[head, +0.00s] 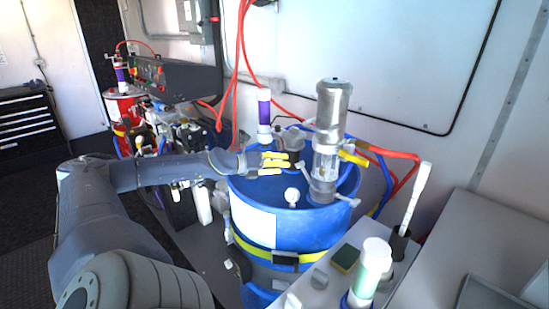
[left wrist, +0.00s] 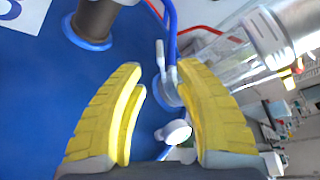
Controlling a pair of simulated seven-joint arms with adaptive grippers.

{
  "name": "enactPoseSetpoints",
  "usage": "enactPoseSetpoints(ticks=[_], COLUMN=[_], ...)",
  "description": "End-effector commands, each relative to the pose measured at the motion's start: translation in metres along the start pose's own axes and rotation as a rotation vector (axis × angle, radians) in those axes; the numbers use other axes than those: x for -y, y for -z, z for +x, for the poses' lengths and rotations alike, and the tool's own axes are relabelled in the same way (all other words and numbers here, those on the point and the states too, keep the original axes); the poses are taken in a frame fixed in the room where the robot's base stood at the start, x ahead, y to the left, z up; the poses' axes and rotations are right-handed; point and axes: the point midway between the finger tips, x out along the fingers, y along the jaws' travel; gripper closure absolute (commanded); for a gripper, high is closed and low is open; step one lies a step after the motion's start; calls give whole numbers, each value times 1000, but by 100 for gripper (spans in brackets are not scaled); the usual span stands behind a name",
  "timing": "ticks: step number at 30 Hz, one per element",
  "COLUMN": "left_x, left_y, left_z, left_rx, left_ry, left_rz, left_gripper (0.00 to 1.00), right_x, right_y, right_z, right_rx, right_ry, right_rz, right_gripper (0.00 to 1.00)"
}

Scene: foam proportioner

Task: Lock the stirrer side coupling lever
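A clear cylinder with a metal top (head: 330,125), which I take as the stirrer unit, stands upright on the blue drum (head: 300,222). Small grey levers (head: 345,199) stick out around its base; I cannot tell whether any is locked. My left gripper (head: 275,163) is above the drum lid, left of the cylinder. Its yellow fingers are open and empty in the left wrist view (left wrist: 157,72). A pale lever (left wrist: 160,54) and its fitting show between and beyond the fingertips, near the right finger. A white knob (left wrist: 175,131) shows lower between the fingers.
A purple-and-white bottle (head: 264,112) stands behind the left gripper. Red hoses (head: 395,154) run behind the drum and to its right. A grey bench with a white-capped container (head: 373,262) stands at front right.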

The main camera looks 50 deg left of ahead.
Motion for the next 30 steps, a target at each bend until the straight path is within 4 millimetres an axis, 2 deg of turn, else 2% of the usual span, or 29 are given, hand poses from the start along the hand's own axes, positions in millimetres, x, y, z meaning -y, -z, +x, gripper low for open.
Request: enactPoseSetpoints(ticks=[12,26,30], left_x=[0,0,-1], left_y=[0,0,-8], left_z=[-21,-23,-26], left_rx=[0,0,28], left_ry=[-1,-1,2], left_rz=[0,1,-36], left_gripper=[67,65,82], right_x=[0,0,0], right_y=[0,0,0], right_z=[0,0,0], right_rx=[0,0,0], right_ry=[0,0,0], right_rz=[0,0,0], right_gripper=[56,56,56])
